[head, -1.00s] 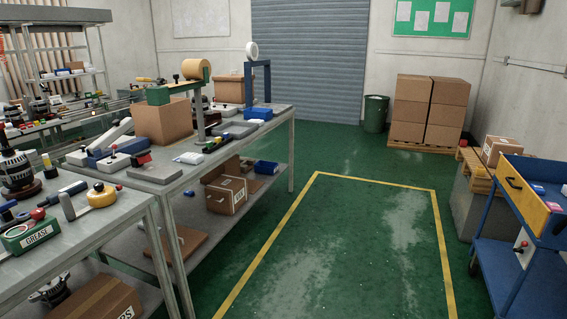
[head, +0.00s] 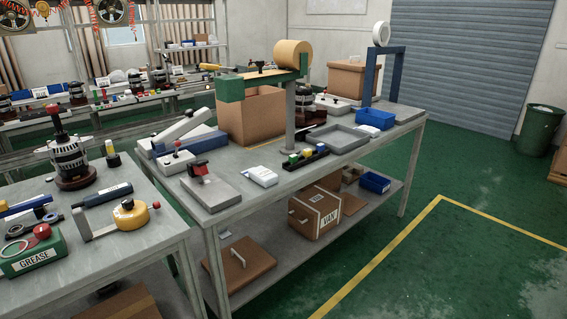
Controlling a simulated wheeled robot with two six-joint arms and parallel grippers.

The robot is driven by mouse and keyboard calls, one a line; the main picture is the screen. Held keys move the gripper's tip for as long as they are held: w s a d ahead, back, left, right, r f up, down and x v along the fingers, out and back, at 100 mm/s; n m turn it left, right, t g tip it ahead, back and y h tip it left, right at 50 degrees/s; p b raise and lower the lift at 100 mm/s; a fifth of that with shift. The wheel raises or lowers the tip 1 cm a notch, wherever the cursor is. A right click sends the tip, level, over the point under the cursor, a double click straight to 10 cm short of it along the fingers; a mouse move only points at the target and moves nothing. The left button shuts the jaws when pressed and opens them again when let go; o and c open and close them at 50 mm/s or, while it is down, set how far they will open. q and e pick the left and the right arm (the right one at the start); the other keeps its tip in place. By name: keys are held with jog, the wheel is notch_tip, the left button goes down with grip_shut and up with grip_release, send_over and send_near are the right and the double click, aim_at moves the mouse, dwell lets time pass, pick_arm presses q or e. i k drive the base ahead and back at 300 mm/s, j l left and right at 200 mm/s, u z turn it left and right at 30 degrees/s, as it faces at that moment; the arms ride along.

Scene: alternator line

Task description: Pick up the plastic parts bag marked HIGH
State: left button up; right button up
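A small white packet (head: 261,176) lies flat on the far grey workbench (head: 300,176), near its front edge. It looks like a plastic bag, but its marking is too small to read. No other bag is clear in the head view, and the word HIGH is not legible anywhere. Neither of my grippers is in view.
Around the packet are a grey device with a red part (head: 206,186), a dark rack with coloured blocks (head: 305,158) and a grey tray (head: 338,138). A nearer bench (head: 150,245) holds a GREASE box (head: 33,256). Green floor (head: 430,265) is clear at right.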

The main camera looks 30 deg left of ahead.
aim_at(261, 175)
jog(key=i+u, duration=0.15)
jog(key=i, duration=0.3)
jog(key=i+l+u, duration=0.15)
jog(key=i, duration=0.25)
jog(key=i+l+u, duration=0.15)
jog(key=i, duration=0.3)
jog(key=i+l+u, duration=0.15)
jog(key=i, duration=0.25)
